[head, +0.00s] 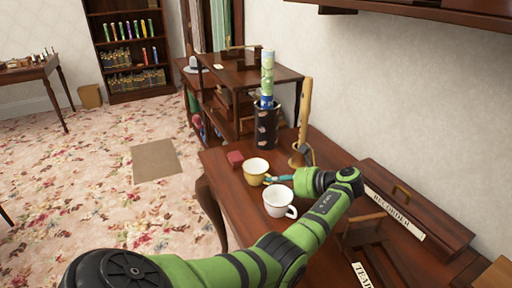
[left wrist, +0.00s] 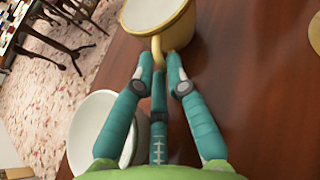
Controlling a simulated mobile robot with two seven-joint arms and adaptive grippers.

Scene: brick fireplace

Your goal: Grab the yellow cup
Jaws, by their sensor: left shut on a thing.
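The yellow cup (head: 256,170) stands upright on the wooden table (head: 228,186), toward its far left part. In the left wrist view the yellow cup (left wrist: 178,32) is at the top, its handle toward me. My left gripper (head: 268,180) reaches it from the right. In the left wrist view, my left gripper (left wrist: 160,68) has its teal fingers closed on the cup's handle, which is partly hidden between the fingertips. My right gripper is in neither view.
A white cup (head: 279,202) stands close by on the near side, under my arm. A recorder case (head: 415,205) lies on the right. The table's left edge is close.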

